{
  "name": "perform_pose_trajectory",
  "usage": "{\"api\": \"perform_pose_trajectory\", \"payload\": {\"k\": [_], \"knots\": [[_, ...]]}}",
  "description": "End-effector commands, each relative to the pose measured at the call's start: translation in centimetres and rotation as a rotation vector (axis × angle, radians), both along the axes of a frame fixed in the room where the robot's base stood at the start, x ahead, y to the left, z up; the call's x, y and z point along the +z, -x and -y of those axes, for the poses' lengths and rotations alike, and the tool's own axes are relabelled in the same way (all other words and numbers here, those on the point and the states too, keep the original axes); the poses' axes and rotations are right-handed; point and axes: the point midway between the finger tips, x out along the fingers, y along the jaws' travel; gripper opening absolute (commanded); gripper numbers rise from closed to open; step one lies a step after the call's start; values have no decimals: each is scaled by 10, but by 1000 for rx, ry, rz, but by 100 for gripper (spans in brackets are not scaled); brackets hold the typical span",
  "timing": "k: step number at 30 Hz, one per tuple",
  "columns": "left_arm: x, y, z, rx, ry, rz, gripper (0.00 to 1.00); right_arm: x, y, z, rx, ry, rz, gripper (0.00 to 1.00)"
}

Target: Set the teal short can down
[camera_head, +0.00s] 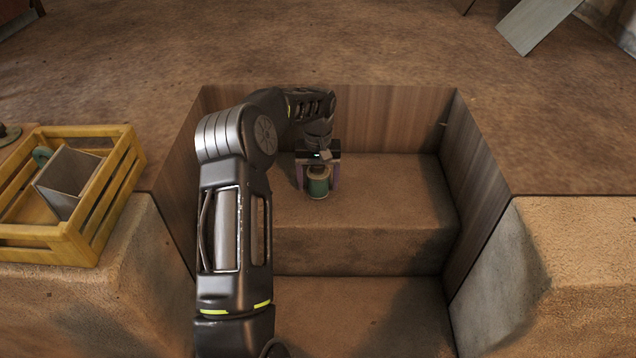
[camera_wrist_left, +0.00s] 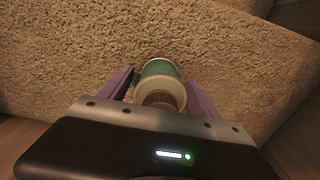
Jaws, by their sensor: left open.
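The teal short can (camera_head: 318,183) has pale rims and stands upright on the upper ledge of the wood-sided pit, near its back left. In the left wrist view the can (camera_wrist_left: 160,72) shows between the two purple fingers. My left gripper (camera_head: 318,178) reaches down around the can from above, one finger on each side. In the left wrist view the gripper (camera_wrist_left: 160,92) is open, with a small gap on both sides of the can. The can appears to rest on the ledge. My right gripper is not in view.
Wooden walls (camera_head: 385,118) enclose the ledge (camera_head: 400,200) at the back and sides. A lower step (camera_head: 370,305) lies in front. The ledge is clear to the right of the can. A yellow crate (camera_head: 112,205) holding a grey box (camera_head: 68,178) stands at left.

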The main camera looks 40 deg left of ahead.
Motion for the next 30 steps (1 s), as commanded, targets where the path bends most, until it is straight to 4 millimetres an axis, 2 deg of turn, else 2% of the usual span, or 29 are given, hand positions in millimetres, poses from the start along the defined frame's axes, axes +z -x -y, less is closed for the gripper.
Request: {"api": "perform_pose_trajectory", "payload": {"k": [9,15,21,30], "knots": [[65,-1,0,-1,-2,2,73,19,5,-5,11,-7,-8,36],[100,-1,0,0,0,1,73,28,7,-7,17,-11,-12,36],[112,0,0,0,1,-1,73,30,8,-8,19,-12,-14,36],[111,0,0,0,1,-1,73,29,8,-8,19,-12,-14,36]]}}
